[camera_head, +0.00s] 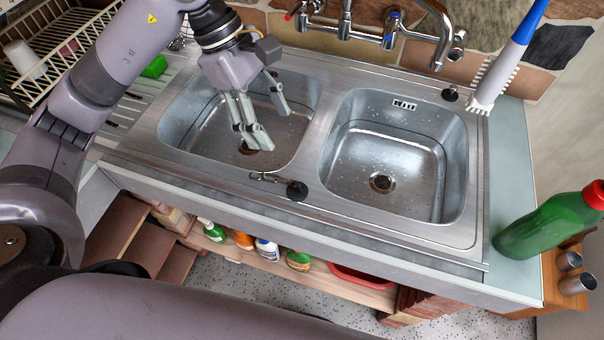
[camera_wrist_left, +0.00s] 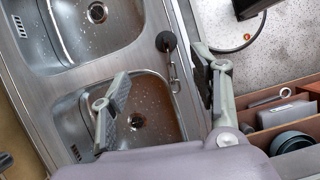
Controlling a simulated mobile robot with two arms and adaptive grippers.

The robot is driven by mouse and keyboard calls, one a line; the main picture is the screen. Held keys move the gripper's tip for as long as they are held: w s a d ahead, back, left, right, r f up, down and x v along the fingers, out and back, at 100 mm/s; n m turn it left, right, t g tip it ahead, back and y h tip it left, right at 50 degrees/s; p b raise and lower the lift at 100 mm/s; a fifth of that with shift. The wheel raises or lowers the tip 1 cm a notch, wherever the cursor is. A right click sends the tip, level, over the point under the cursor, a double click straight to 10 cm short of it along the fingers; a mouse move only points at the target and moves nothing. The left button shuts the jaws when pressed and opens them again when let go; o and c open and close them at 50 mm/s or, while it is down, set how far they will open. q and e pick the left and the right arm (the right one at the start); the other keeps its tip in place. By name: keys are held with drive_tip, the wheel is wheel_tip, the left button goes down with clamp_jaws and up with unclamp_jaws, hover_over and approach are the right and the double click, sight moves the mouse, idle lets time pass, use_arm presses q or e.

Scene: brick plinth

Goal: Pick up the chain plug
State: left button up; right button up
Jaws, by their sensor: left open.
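A black round chain plug (camera_head: 297,190) lies on the front steel rim of the double sink (camera_head: 312,170), in front of the divider between the basins. Its short metal chain runs left along the rim. The plug also shows in the left wrist view (camera_wrist_left: 166,41), with the chain below it. A second black plug (camera_head: 449,94) sits at the back right rim. My left gripper (camera_head: 268,125) is open and empty above the left basin, behind and left of the front plug. In the left wrist view, its fingers (camera_wrist_left: 162,75) are wide apart, with the chain between them. My right gripper is not in view.
Taps (camera_head: 390,30) stand at the back wall. A blue-handled brush (camera_head: 505,65) and a green bottle (camera_head: 550,225) are on the right. A dish rack (camera_head: 60,45) is at the back left. Several bottles (camera_head: 265,248) stand on a shelf below the counter.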

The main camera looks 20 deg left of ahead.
use_arm(q)
drive_tip(key=p, duration=0.2)
approach(297, 183)
drive_tip(key=shift+s+d+f, duration=0.15)
drive_tip(key=shift+d+f, duration=0.15)
drive_tip(key=shift+d, duration=0.45)
drive_tip(key=x, duration=0.3)
drive_tip(key=shift+d+f, duration=0.1)
drive_tip(key=shift+f, duration=0.3)
drive_tip(key=shift+f+p, duration=0.35)
drive_tip(key=shift+p, duration=0.15)
drive_tip(key=x, duration=0.1)
drive_tip(key=p+x, duration=0.1)
drive_tip(key=x, duration=0.1)
drive_tip(key=shift+a+f+p, duration=0.25)
drive_tip(key=shift+f+p, duration=0.05)
drive_tip(key=shift+f, duration=0.05)
drive_tip(key=shift+d+f, duration=0.2)
drive_tip(key=shift+f, duration=0.35)
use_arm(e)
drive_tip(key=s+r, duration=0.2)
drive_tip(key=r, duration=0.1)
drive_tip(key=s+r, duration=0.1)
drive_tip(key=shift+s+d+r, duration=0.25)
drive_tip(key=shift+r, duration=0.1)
use_arm(q)
drive_tip(key=shift+c, duration=0.4)
drive_tip(key=c, duration=1.1)
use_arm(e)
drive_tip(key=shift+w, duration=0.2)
